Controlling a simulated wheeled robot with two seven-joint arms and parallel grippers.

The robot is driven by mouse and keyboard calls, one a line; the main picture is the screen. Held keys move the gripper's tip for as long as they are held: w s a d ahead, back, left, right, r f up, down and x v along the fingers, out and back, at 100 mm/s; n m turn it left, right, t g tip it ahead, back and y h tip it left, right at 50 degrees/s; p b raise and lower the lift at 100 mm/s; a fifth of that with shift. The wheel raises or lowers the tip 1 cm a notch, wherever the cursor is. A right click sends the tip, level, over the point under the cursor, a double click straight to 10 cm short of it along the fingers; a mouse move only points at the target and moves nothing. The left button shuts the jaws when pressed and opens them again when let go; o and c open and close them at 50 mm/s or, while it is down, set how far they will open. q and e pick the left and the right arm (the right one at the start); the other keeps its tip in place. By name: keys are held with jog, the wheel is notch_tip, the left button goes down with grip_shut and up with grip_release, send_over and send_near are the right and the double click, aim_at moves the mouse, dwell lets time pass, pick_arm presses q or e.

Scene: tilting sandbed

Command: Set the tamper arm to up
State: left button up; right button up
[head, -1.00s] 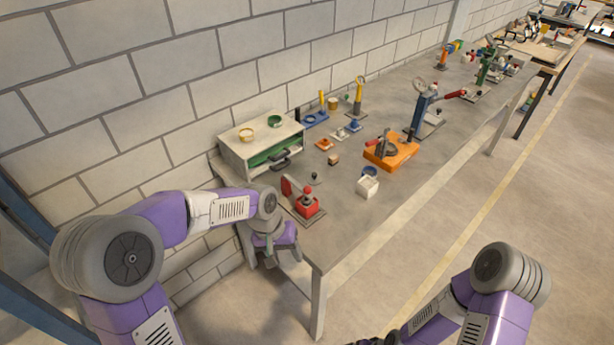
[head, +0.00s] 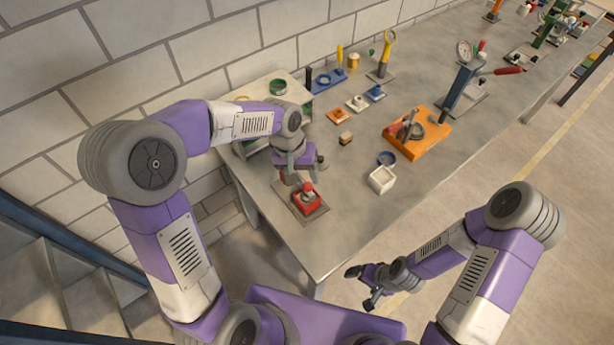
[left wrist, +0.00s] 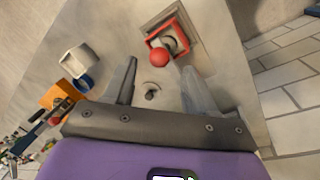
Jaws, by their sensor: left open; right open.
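A red box-like device (head: 306,204) with a red ball knob (head: 308,187) stands on a grey plate near the table's close corner. In the left wrist view the red ball (left wrist: 158,57) shows close to the fingertips. My left gripper (head: 296,176) is open above and behind this device, pointing down, apart from the ball as far as I can tell. A small dark knob (left wrist: 152,92) shows between its fingers. An orange device (head: 428,144) with a grey dish and red-handled arm stands further right. I cannot tell which part is the tamper arm. My right gripper (head: 360,287) is open, empty, off the table.
A white box (head: 382,180) and a blue ring (head: 386,158) lie right of the left gripper. A small brown cube (head: 345,138) lies behind. A blue press (head: 462,85) stands further back. The wall borders the left; the front table area (head: 345,225) is clear.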

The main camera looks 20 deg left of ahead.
aim_at(307, 184)
pick_arm(q)
jog(key=shift+w+x, duration=0.2)
jog(key=shift+x, duration=2)
grip_shut()
